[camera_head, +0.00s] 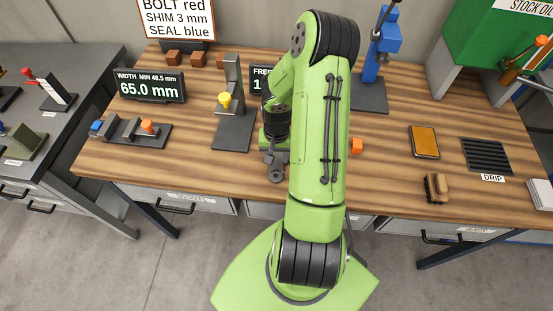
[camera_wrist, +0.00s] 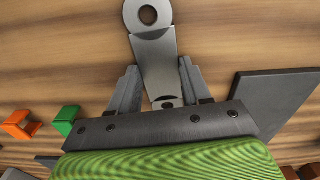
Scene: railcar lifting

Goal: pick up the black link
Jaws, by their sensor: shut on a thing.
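The black link (camera_wrist: 154,62) looks dark grey in the wrist view, a flat bar with a round eye and a hole at its far end. My gripper (camera_wrist: 160,78) is shut on the link, with one finger at each side of its near part. The eye end points away from the gripper over the wooden bench. In the head view the link (camera_head: 275,168) hangs below my gripper near the bench's front part. I cannot tell whether the link touches the bench top.
An orange block (camera_wrist: 20,124) and a green block (camera_wrist: 65,120) lie left of my gripper in the wrist view. A dark plate (camera_wrist: 275,95) is at right.

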